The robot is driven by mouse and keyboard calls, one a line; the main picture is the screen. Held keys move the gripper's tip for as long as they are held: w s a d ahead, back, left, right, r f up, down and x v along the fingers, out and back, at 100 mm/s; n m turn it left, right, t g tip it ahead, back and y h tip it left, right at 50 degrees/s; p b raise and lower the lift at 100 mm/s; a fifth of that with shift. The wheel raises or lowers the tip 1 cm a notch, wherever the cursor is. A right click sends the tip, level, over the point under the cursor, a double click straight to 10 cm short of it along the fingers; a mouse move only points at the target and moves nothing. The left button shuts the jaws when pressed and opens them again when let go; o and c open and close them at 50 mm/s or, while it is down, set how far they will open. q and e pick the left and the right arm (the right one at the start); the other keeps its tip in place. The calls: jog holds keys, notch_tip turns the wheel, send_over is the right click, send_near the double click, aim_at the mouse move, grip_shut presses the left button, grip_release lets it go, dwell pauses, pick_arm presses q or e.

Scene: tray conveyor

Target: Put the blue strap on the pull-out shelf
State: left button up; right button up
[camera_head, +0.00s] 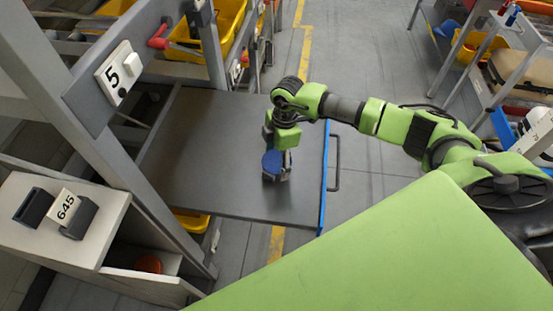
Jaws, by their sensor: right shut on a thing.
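The pull-out shelf (215,144) is a dark grey flat board, drawn out from the rack, with a blue front edge and a handle. My right gripper (275,166) is over the right part of the shelf. It is shut on the blue strap (272,163), a small rolled blue piece, at or just above the board. I cannot tell whether the strap touches the shelf. The gripper fingers are partly hidden by my green wrist. My left gripper is not in view.
The shelf around the strap is bare. A white box with a "645" label (64,207) is at lower left. A cart stands at the upper right.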

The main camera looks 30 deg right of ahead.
jog(key=shift+f, duration=0.1)
jog(key=o, duration=1.3)
jog(key=shift+r, duration=0.5)
notch_tip(320, 180, up, 11)
jog(key=d+b, duration=0.1)
jog(key=b, duration=0.1)
jog(key=shift+d, duration=0.2)
jog(key=shift+r, duration=0.1)
